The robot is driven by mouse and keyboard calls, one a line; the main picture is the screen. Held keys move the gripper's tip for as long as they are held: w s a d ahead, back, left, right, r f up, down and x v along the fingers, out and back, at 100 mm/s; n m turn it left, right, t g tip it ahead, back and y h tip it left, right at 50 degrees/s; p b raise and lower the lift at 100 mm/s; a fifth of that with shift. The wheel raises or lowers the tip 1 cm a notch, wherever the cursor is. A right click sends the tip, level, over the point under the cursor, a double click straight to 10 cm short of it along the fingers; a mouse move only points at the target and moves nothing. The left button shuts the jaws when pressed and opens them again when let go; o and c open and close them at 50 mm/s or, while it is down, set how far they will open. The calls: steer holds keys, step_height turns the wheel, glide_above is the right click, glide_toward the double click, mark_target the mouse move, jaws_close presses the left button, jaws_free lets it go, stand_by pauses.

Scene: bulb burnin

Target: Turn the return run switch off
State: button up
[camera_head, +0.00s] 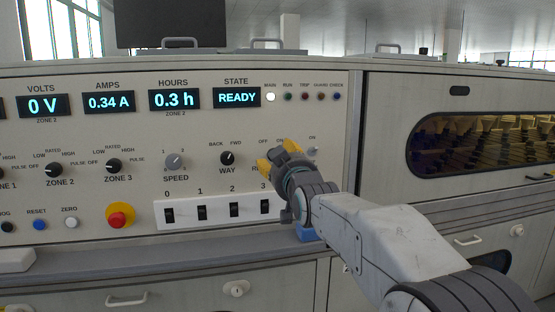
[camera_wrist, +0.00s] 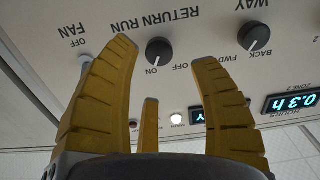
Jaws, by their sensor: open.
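The return run switch is a dark round knob (camera_wrist: 159,51) on the cream panel, upside down in the wrist view. Its OFF and ON marks show beside it, and its pale pointer line seems to lie toward ON. My gripper (camera_wrist: 165,54) is open, with its yellow fingers to either side of the knob in that picture. I cannot tell whether they touch it. In the head view my gripper (camera_head: 276,156) is in front of the panel and hides the knob; only the OFF and ON lettering shows above it.
The way knob (camera_wrist: 254,37) and the fan knob (camera_wrist: 85,60) flank the switch. A row of rocker switches (camera_head: 202,212) and a red button (camera_head: 119,216) sit lower on the panel. The state display (camera_head: 237,97) reads READY. A windowed oven door (camera_head: 388,120) is at right.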

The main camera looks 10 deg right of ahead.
steer(key=shift+w+b, duration=0.3)
steer(key=shift+w, duration=2.5)
jaws_close()
